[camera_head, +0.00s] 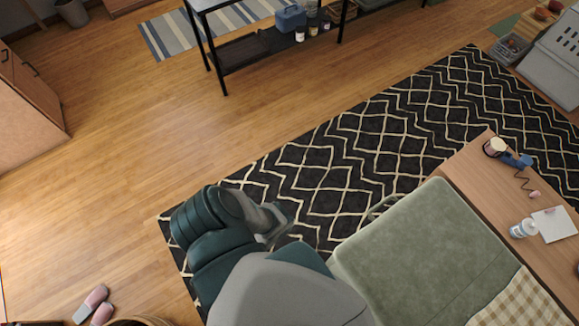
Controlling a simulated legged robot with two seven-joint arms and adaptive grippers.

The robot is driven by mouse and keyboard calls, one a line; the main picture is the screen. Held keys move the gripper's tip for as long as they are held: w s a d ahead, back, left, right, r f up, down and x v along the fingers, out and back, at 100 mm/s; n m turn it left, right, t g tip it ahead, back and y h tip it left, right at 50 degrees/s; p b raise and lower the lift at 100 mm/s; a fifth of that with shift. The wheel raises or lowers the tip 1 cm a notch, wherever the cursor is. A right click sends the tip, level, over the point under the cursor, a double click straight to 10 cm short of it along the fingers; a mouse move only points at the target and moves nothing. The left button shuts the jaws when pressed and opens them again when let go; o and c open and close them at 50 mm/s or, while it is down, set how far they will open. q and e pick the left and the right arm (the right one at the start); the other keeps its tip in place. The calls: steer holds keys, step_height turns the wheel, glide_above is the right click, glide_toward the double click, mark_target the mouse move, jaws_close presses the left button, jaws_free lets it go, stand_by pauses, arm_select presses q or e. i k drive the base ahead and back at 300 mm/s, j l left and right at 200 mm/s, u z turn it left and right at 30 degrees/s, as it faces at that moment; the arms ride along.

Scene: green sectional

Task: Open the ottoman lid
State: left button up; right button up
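A green upholstered block (425,252), which looks like the ottoman, is at the lower right. Its flat top looks closed, and its near part runs out of the frame. My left arm comes up from the bottom edge, beside the block's left side, and hides part of that side. My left gripper (276,222) is over the patterned rug, left of the block and apart from its top. It is partly hidden by my own arm, and its finger opening is unclear. A thin curved loop (380,206) shows at the block's far left corner; I cannot tell what it is. My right gripper is not in view.
A checked cloth (520,303) lies at the block's right side. A wooden surface (482,187) beside it holds a mug, a bottle (523,228) and paper. The black patterned rug (330,165) is clear beyond. Pink slippers (92,304) lie at lower left.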

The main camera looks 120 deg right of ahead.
mark_target(414, 244)
steer(key=l+z, duration=0.2)
steer(key=l, duration=1.75)
steer(key=u, duration=1.3)
steer(key=k+u, duration=0.1)
steer(key=u, duration=1.9)
steer(key=k+j+u, duration=0.1)
steer(key=u, duration=1.9)
